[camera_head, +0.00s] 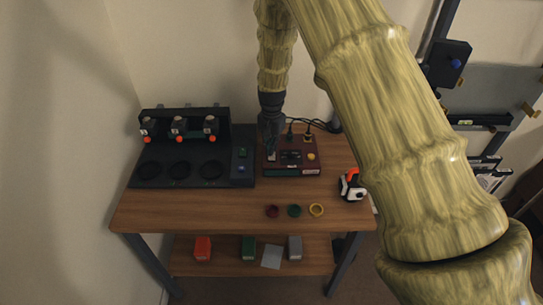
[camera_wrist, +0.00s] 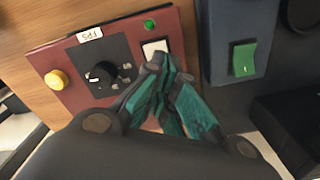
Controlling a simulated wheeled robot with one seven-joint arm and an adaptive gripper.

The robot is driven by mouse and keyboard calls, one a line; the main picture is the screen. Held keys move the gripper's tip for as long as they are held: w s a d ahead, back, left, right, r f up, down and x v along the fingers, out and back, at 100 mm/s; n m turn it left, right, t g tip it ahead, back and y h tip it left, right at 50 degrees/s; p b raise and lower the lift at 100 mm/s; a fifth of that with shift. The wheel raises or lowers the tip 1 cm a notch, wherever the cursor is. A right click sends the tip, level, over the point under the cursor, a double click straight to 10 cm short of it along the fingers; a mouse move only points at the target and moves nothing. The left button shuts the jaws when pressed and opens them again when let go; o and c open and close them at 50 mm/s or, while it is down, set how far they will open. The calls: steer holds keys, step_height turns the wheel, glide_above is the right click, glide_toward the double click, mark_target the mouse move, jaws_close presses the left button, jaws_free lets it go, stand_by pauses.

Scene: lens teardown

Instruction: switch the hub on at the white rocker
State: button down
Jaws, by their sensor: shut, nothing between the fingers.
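The hub is a dark red box (camera_head: 315,166) on the table, and its panel (camera_wrist: 58,60) fills the upper left of the wrist view. The white rocker (camera_wrist: 155,47) is on the panel's right side, with a bright green round light (camera_wrist: 150,25) just above it. My gripper (camera_wrist: 163,63) is shut and empty. Its fingertips are at the rocker's lower edge and hide part of it; I cannot tell whether they touch. In the head view my gripper (camera_head: 270,142) is over the hub's left side.
A black knob (camera_wrist: 104,74) and a yellow button (camera_wrist: 57,80) share the panel. A dark unit with a green rocker (camera_wrist: 244,60) stands close beside the hub. Three coloured rings, including a yellow one (camera_head: 316,210), and a white-and-orange object (camera_head: 352,187) lie on the table (camera_head: 190,218).

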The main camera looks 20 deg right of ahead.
steer(key=shift+f, duration=0.45)
stand_by(0.3)
steer(key=shift+r+p, duration=2.3)
steer(key=shift+r, duration=1.25)
